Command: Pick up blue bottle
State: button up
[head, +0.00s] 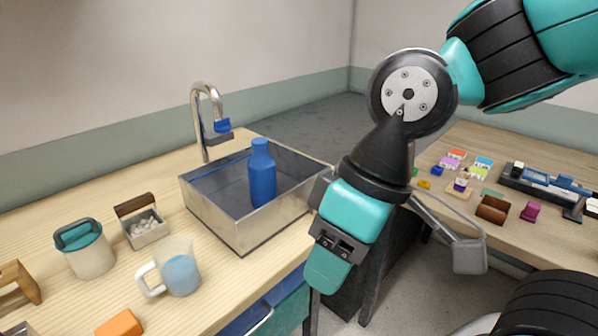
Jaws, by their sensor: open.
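The blue bottle (262,175) stands upright in or at the metal sink basin (244,236), below and right of the tap. Its base is partly out of clear sight against the basin. My gripper (335,260) hangs to the right of the sink, past the counter's front edge, pointing down and apart from the bottle. It is open, and I see nothing held in it.
A metal tap (207,125) rises behind the sink. A glass mug (178,268), a teal-lidded jar (84,248), a small box of white pieces (143,224) and an orange block (120,324) stand on the left counter. A second table (470,142) with small items is at right.

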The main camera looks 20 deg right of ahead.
aim_at(260, 166)
jog(key=z, duration=1.9)
jog(key=k, duration=1.2)
jog(key=u, duration=1.15)
jog(key=i, duration=1.7)
